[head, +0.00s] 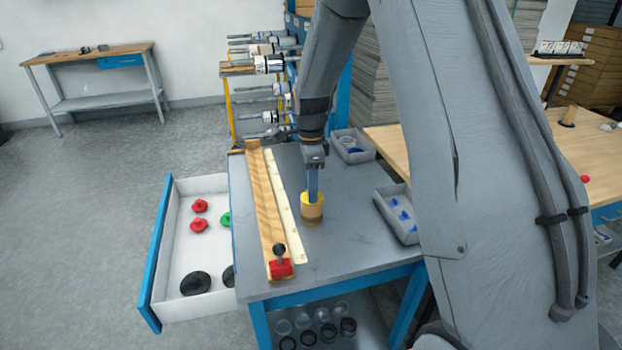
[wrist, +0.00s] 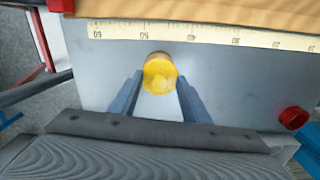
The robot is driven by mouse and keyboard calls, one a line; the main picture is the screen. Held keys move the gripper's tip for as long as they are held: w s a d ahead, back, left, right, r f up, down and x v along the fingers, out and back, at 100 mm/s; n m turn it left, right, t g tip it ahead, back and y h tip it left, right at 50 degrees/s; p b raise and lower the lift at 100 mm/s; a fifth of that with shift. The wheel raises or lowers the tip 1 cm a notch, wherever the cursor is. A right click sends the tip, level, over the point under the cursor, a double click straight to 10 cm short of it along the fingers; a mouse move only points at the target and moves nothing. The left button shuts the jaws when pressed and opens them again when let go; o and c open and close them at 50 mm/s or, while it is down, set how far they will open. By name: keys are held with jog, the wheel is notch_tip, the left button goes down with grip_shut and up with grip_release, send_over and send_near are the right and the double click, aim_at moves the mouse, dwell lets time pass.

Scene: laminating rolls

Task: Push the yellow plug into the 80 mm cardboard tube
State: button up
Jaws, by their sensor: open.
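The yellow plug (head: 312,198) sits at the top end of a short upright cardboard tube (head: 312,216) on the grey bench. In the wrist view the plug's yellow round face (wrist: 160,76) points toward the camera, with a little of the brown tube (wrist: 157,55) behind it. I cannot tell how deep the plug sits in the tube. My gripper (head: 313,184) points down directly over the plug. In the wrist view my gripper (wrist: 160,84) is open, with one finger on each side of the plug. I cannot tell whether the fingers touch it.
A wooden rail with a scale (head: 287,205) and a red block (head: 281,268) lies left of the tube. An open drawer (head: 164,262) holds red, green and black plugs. Grey bins (head: 398,228) stand right. The bench front is clear. A red piece (wrist: 293,117) shows in the wrist view.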

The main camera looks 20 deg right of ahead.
grip_shut()
